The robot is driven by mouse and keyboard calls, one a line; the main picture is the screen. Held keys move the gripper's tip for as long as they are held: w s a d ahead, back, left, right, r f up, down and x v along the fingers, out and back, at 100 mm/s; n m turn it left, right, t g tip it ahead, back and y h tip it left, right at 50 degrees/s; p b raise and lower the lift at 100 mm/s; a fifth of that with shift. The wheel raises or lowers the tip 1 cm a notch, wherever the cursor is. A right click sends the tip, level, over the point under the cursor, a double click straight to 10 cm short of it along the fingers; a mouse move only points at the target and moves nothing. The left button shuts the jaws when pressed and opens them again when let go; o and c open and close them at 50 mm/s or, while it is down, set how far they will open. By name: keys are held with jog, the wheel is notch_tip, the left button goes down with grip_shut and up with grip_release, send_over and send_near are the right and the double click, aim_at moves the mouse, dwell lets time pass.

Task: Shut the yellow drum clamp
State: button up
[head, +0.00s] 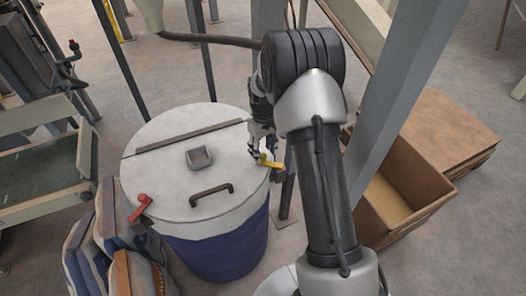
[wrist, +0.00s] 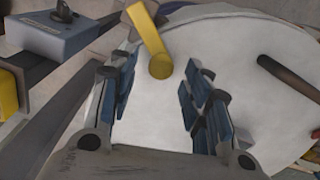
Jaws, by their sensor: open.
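The yellow drum clamp (head: 270,162) is a short yellow lever on the right rim of the white-lidded drum (head: 165,185). In the wrist view the yellow clamp (wrist: 150,42) is a bar with a round end, slanting from the upper left. Its round end lies in line with the gap between my fingers, just beyond the tips. My gripper (head: 258,155) is at the drum's right rim, close to the clamp; in the wrist view my gripper (wrist: 160,85) is open with nothing between its fingers. I cannot tell whether a finger touches the clamp.
A red clamp (head: 142,205) sits on the drum's left rim. A dark handle (head: 211,194) and a small square fitting (head: 199,157) are on the lid. A grey post (head: 385,110) and an open cardboard box (head: 410,190) stand right of my arm. Sacks (head: 112,235) lie at lower left.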

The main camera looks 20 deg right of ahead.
aim_at(263, 155)
notch_tip(263, 155, up, 11)
dwell(0.3)
dwell(0.4)
jog(key=s+a+r+m+t+b, duration=0.1)
jog(key=s+a+r, duration=0.3)
jog(key=s+r, duration=0.3)
jog(key=s+a+r+t+b, duration=0.1)
jog(key=s+a+r+b, duration=0.1)
jog(key=s+a+r, duration=0.35)
jog(key=s+a+f+m+t+b, duration=0.1)
jog(key=s+t, duration=0.1)
jog(key=s, duration=1.6)
jog(key=shift+a+t, duration=0.3)
jog(key=shift+a, duration=0.1)
